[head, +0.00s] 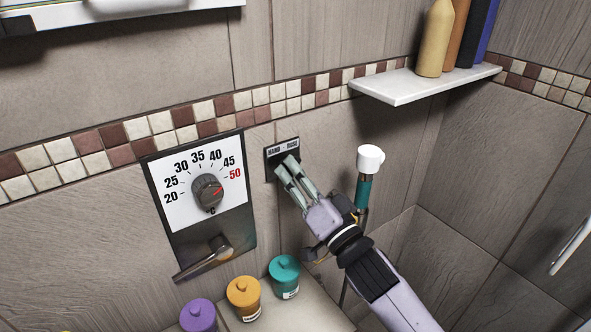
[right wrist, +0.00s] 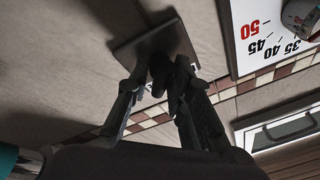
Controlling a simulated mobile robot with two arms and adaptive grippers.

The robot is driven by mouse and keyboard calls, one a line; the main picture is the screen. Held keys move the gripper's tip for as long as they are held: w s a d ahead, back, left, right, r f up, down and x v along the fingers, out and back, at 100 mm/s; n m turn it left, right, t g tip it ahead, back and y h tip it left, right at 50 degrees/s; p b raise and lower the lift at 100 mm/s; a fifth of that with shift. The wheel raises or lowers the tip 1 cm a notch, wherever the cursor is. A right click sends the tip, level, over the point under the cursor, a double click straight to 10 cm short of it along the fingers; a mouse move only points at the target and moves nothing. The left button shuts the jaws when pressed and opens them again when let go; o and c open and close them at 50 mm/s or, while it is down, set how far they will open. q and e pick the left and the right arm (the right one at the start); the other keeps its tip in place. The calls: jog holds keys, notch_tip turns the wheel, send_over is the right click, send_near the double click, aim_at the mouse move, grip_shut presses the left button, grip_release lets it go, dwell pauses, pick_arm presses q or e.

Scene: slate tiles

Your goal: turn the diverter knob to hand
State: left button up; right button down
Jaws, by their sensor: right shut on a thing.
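The diverter plate (head: 270,166) is a small dark panel on the tiled wall, marked HAND at the left and ROSE at the right. My right gripper (head: 284,169) reaches up to it from the lower right, with its fingers over the plate's lower part. In the right wrist view, the dark diverter knob (right wrist: 159,70) sits between the fingertips (right wrist: 160,88) on the plate (right wrist: 133,50), and the fingers are shut on it. In the head view the fingers hide the knob, so I cannot tell which label it points to. My left gripper is not in view.
Left of the plate is a temperature panel (head: 160,190) with a round dial (head: 208,191) and a lever (head: 204,260). A hand shower (head: 368,160) hangs close right of my gripper. A shelf (head: 405,90) with bottles is above right. Lidded jars (head: 243,297) stand below.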

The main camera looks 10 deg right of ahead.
jog(key=shift+r+n+y, duration=0.25)
jog(key=shift+n+y, duration=0.15)
jog(key=shift+n, duration=0.1)
jog(key=n+g+y+p, duration=0.1)
jog(key=n+g+p, duration=0.1)
jog(key=n, duration=0.4)
jog(key=n+g+y+p, duration=0.1)
jog(key=n+p, duration=0.4)
jog(key=n, duration=0.1)
jog(key=n+g+y+p, duration=0.1)
jog(key=n+g+p, duration=0.1)
jog(key=n+p, duration=0.2)
jog(key=shift+d+n+g, duration=0.1)
jog(key=shift+n+g, duration=0.2)
jog(key=shift+n, duration=0.9)
jog(key=shift+f, duration=0.1)
jog(key=c, duration=1.6)
grip_release()
